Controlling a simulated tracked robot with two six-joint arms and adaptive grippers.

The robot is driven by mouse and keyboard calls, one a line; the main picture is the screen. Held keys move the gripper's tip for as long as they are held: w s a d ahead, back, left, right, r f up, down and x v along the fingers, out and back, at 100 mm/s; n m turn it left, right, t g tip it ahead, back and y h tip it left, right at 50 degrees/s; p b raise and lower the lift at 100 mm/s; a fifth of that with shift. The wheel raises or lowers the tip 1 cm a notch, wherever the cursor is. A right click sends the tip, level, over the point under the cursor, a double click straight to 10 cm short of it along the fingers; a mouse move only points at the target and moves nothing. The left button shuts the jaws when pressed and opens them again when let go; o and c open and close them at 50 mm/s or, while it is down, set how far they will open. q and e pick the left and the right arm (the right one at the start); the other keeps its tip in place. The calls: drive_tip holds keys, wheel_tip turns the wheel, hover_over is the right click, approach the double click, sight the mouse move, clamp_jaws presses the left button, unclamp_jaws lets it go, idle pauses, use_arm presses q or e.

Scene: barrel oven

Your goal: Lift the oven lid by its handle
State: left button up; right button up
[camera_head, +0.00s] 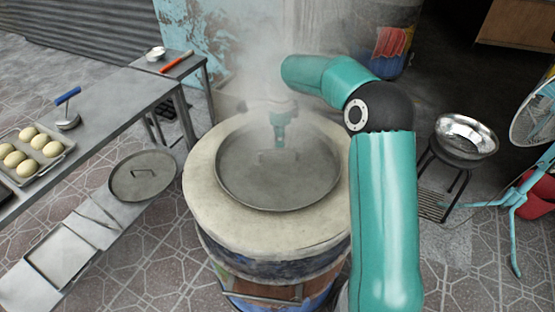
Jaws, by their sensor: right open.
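The barrel oven (215,205) stands in the middle with a wide pale rim and a round opening. A round grey lid (255,192) lies in the opening, with a handle (268,157) near its middle, blurred by steam. My right gripper (280,145) is open and points down just above and behind the handle. Steam hides its fingertips in part, and I cannot tell if they touch the handle. My left gripper is not in view.
A second round lid (143,180) with a handle lies at the left on a low metal surface. A metal table (110,110) holds a tray of buns (55,150). A metal bowl (466,138) on a stand and a fan (535,112) are at the right.

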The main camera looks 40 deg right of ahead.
sight(278, 150)
drive_tip(key=f, duration=0.3)
drive_tip(key=shift+w, duration=0.2)
wheel_tip(278, 150, down, 4)
drive_tip(key=shift+w+d+p, duration=0.1)
drive_tip(key=shift+d+p, duration=0.05)
drive_tip(key=shift+p, duration=0.7)
drive_tip(key=shift+w+f, duration=0.1)
drive_tip(key=shift+f, duration=0.3)
drive_tip(key=shift+c, duration=0.3)
clamp_jaws()
drive_tip(key=shift+d+r, duration=0.1)
drive_tip(key=shift+r, duration=0.05)
